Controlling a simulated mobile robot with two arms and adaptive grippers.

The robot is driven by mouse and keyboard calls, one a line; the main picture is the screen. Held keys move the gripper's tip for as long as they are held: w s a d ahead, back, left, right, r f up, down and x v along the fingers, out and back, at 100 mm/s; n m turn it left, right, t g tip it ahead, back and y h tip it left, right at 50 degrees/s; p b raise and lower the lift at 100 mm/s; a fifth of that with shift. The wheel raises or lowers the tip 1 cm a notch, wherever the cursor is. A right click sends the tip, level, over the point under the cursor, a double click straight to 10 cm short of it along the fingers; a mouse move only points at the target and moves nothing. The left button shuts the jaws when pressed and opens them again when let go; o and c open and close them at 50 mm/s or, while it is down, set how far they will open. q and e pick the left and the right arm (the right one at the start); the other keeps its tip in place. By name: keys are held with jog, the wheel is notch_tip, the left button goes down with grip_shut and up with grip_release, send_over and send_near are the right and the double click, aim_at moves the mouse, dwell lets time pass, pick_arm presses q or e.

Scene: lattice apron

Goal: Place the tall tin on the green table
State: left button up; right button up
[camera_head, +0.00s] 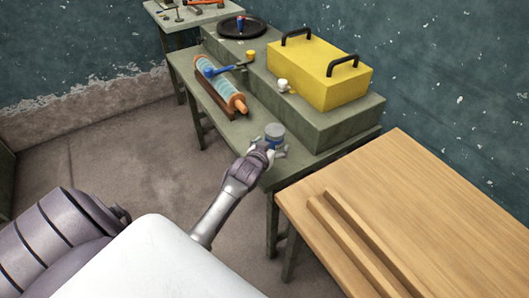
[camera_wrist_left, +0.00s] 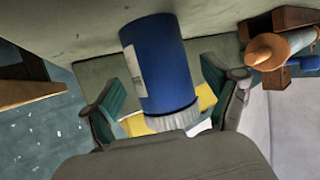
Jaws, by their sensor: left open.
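The tall tin (camera_head: 274,131) is a cylinder with a grey lid. In the left wrist view it shows as a blue tin (camera_wrist_left: 156,65) with a pale label. It appears to stand upright on the lower top of the green table (camera_head: 232,128), near its front right end. My left gripper (camera_head: 268,151) is at the tin, with its fingers open on either side. In the left wrist view the tin lies between the spread fingers (camera_wrist_left: 165,100), with gaps on both sides. My right gripper is not in view.
A roller on a wooden stand (camera_head: 228,97) sits farther along the green table. A raised step carries a yellow box (camera_head: 320,75) with black handles and a dark round tray (camera_head: 241,27). A wooden table (camera_head: 410,190) stands close at right. Table top between roller and tin is clear.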

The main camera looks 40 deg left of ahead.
pick_arm(q)
jog(key=v, duration=0.9)
jog(key=shift+s, duration=0.2)
